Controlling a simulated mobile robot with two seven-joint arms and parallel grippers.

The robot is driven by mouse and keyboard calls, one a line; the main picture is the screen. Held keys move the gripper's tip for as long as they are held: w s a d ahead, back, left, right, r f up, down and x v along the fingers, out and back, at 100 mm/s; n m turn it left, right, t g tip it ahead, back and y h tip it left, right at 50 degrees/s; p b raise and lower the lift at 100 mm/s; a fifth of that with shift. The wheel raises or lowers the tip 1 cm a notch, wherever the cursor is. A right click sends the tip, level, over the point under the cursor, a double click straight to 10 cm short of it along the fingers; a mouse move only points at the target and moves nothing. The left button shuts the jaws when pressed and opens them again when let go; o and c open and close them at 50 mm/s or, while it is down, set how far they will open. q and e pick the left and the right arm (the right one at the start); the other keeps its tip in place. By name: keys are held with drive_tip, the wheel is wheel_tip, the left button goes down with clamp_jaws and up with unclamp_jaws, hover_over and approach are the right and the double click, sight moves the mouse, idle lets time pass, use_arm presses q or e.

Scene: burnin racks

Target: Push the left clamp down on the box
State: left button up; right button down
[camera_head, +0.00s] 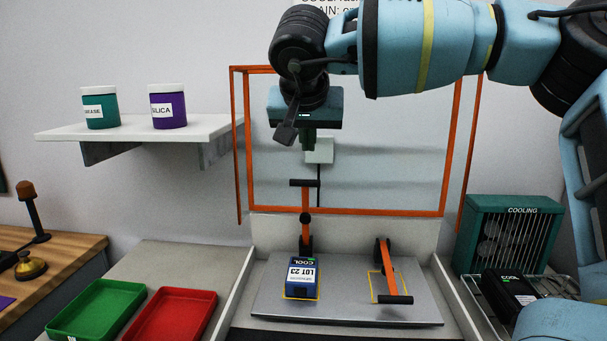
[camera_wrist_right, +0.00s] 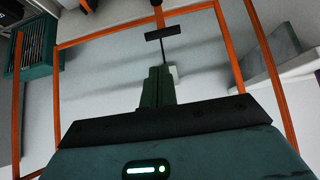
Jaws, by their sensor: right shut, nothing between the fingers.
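The left clamp (camera_head: 306,215) has an orange lever standing upright, with a black crossbar handle on top. Its handle also shows in the right wrist view (camera_wrist_right: 167,33), beyond my fingers. The blue box (camera_head: 301,278), with a white LOT 23 label, sits on the grey plate in front of this clamp, inside a yellow outline. My right gripper (camera_head: 309,147) is shut and empty, pointing down above the clamp handle and apart from it in the head view. Its closed fingers show in the right wrist view (camera_wrist_right: 157,88). My left gripper is not in view.
The right clamp (camera_head: 387,265) lies lowered over an empty yellow outline. An orange frame (camera_head: 345,212) stands around the station. A green tray (camera_head: 98,310) and a red tray (camera_head: 172,316) lie left. A teal COOLING rack (camera_head: 510,235) stands right. A shelf (camera_head: 140,131) holds two jars.

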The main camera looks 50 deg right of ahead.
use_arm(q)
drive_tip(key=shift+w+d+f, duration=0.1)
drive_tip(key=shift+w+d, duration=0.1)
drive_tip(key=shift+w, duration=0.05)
use_arm(e)
drive_tip(key=shift+w+d+f, duration=0.15)
drive_tip(key=shift+w+f, duration=0.05)
drive_tip(key=shift+w, duration=0.05)
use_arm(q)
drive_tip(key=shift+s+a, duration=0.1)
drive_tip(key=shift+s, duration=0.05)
use_arm(e)
drive_tip(key=shift+s, duration=0.1)
drive_tip(key=x, duration=1)
drive_tip(key=shift+r, duration=0.1)
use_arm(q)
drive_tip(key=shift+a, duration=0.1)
